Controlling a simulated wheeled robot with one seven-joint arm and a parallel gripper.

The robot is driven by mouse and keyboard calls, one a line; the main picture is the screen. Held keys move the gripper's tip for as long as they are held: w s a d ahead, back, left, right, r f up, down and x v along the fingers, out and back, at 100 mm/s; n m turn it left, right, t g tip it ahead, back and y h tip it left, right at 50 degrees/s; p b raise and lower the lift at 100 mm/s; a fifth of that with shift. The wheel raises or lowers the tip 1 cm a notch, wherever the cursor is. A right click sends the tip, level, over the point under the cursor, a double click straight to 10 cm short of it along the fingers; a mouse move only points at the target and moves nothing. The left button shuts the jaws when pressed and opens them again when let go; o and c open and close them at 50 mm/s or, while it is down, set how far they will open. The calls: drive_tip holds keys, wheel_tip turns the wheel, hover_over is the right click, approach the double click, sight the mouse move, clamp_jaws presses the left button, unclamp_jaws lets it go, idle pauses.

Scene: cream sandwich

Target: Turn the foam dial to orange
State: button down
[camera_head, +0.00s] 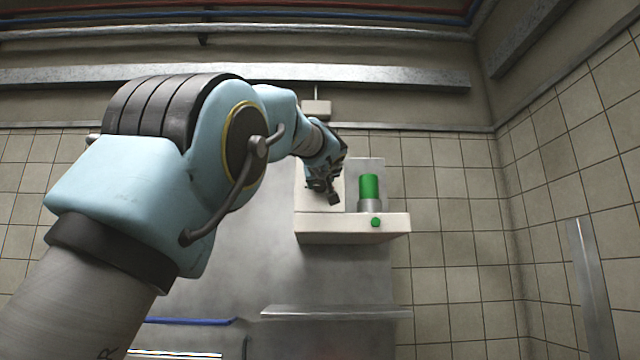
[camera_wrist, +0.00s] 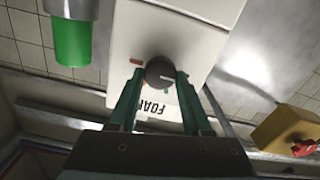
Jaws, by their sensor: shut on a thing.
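The foam dial (camera_wrist: 158,73) is a dark round knob on the white machine (camera_wrist: 205,15). My gripper (camera_wrist: 159,76) has its two teal fingers on either side of the dial, shut on it. A pale pointer line on the dial points to the right in the wrist view. A small orange-red mark (camera_wrist: 136,62) lies on the panel to the left of the dial. Black "FOAM" lettering (camera_wrist: 155,106) is partly hidden by a finger. In the head view my gripper (camera_head: 328,192) is at the front of the machine (camera_head: 350,222) and hides the dial.
A green cylinder (camera_head: 369,187) stands on a grey base on the machine, right of my gripper. A green button (camera_head: 376,222) is on the machine's front edge. In the wrist view, a yellow box (camera_wrist: 285,128) with a red part is at the right. A metal shelf (camera_head: 335,312) lies below.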

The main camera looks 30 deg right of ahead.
idle(0.3)
drive_tip(key=m+b, duration=0.1)
drive_tip(key=m, duration=0.4)
drive_tip(key=shift+m, duration=0.4)
drive_tip(key=m, duration=0.6)
drive_tip(key=shift+d, duration=0.15)
drive_tip(key=m, duration=0.5)
drive_tip(key=shift+s+f+m, duration=0.1)
drive_tip(key=shift+m, duration=0.3)
drive_tip(key=m+p, duration=0.1)
drive_tip(key=m, duration=0.4)
drive_tip(key=shift+f+m+p, duration=0.15)
drive_tip(key=shift+m+p, duration=0.2)
drive_tip(key=shift+m, duration=0.35)
drive_tip(key=shift+c, duration=1.7)
unclamp_jaws()
